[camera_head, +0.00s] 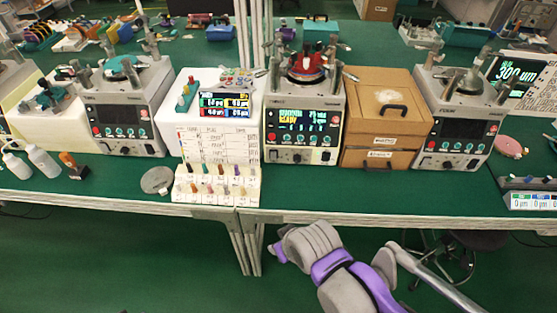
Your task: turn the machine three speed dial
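Several similar grey lapping machines stand in a row on the green bench. The centre machine (304,128) has a lit screen (305,122), a red button and small knobs on its front. The left machine (127,118) and the right machine (458,130) have dark screens and rows of small knobs below them. I cannot read a number that marks machine three, and single dials are too small to tell their setting. One of my purple and grey arms (338,267) reaches in at the bottom, in front of the bench and apart from the machines. No gripper fingers show.
A white box with a small screen (225,103) and a paper chart stands left of the centre machine, behind a bottle rack (217,189). Brown boxes (379,154) stand to its right. The bench's front edge (330,217) is clear.

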